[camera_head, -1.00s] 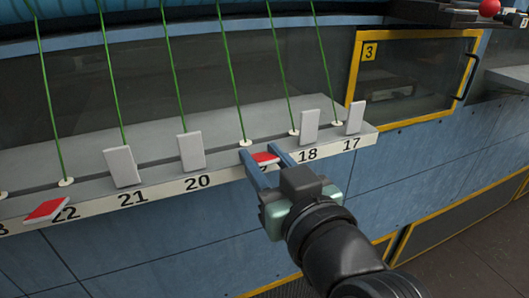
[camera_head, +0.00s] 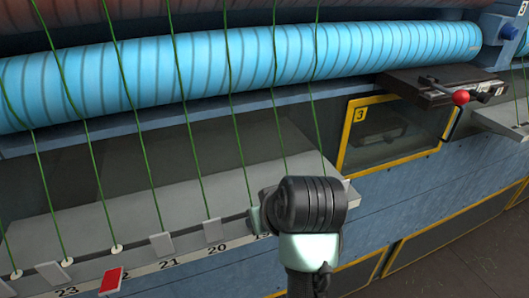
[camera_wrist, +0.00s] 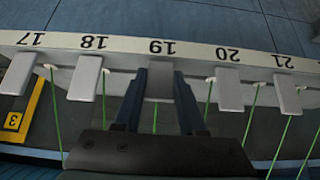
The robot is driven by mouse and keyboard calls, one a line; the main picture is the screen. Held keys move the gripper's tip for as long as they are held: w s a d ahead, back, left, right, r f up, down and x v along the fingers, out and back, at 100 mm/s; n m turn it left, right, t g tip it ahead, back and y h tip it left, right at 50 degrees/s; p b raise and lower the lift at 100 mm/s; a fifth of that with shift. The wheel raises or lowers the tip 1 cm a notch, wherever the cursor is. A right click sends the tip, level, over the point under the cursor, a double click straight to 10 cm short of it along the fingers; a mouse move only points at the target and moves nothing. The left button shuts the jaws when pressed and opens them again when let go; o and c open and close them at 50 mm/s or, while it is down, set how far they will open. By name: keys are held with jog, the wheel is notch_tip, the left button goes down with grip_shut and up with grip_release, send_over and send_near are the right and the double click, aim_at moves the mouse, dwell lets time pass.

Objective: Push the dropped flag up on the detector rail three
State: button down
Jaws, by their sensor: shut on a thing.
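My gripper (camera_wrist: 160,76) is at number 19 on the white-edged rail (camera_wrist: 122,43), its two blue fingers on either side of the flag there. It is shut on this 19 flag (camera_wrist: 159,88), which shows a grey face and no red in the wrist view. In the head view my wrist hides the fingers and the flag. Another flag (camera_head: 111,281), by number 22, lies dropped with its red face showing. The grey flags at 21 (camera_head: 162,245) and 20 (camera_head: 213,230) stand up, as does the 18 flag (camera_wrist: 86,78).
Green threads rise from white eyelets behind the flags to a blue ribbed roller (camera_head: 240,70). A yellow-framed window marked 3 (camera_head: 390,135) and a red-knobbed lever (camera_head: 460,97) are at the right. Open floor (camera_head: 470,255) lies at lower right.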

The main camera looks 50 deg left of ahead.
jog(key=h+p, duration=0.2)
jog(key=shift+w+a+r+g+p, duration=0.15)
jog(key=shift+a+r+g+p, duration=0.15)
jog(key=shift+a+r+p, duration=0.05)
jog(key=shift+a+f+g+h+p, duration=0.25)
jog(key=shift+g+h+p, duration=0.15)
jog(key=shift+h+p, duration=0.35)
jog(key=shift+c, duration=2.4)
grip_release()
jog(key=v, duration=1.3)
jog(key=shift+b, duration=0.3)
jog(key=shift+f, duration=0.1)
